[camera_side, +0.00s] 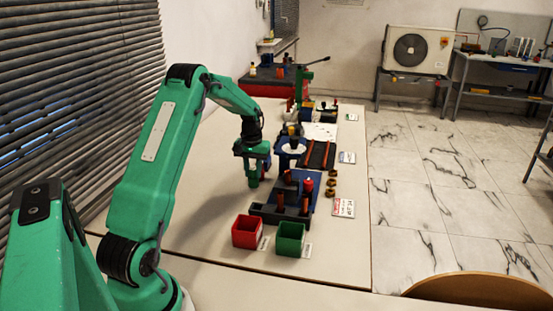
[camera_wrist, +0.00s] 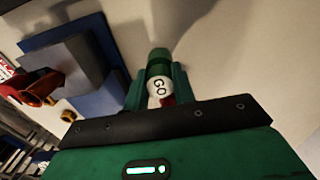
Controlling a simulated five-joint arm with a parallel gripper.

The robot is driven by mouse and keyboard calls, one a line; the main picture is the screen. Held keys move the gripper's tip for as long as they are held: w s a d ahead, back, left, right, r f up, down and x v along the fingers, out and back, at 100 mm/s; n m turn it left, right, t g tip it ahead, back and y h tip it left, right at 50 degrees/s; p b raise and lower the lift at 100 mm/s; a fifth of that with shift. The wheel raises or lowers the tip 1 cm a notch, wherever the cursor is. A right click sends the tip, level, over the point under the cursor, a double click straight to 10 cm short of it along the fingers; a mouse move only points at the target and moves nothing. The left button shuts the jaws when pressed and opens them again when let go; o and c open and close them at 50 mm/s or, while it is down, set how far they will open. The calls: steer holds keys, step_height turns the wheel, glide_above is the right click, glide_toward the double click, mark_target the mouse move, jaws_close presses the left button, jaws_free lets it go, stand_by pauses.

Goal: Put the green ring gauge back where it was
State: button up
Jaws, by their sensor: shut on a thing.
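My gripper (camera_side: 253,180) hangs over the pale table, left of the blue board and dark blocks. In the wrist view my gripper (camera_wrist: 157,88) is shut on a green gauge (camera_wrist: 158,57), which has a rounded green end and a white band marked "GO". A small red part shows beneath the band, between the jaws. Whether the gauge is a ring cannot be told from this angle. In the side view the gauge is not distinct from my green jaws.
Dark blocks (camera_side: 270,214) with upright orange-brown pins lie beside the blue board (camera_side: 316,190). A red bin (camera_side: 247,232) and green bin (camera_side: 290,239) stand in front. Brass rings (camera_side: 331,183) sit right. A black tray (camera_side: 318,155) lies behind. Table left of the blocks is clear.

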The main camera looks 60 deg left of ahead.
mark_target(253, 168)
steer(key=shift+f, duration=0.85)
steer(key=shift+f, duration=0.1)
steer(key=o, duration=1)
step_height(253, 168, up, 12)
steer(key=shift+f, duration=0.1)
steer(key=shift+r, duration=0.25)
steer(key=shift+d, duration=0.1)
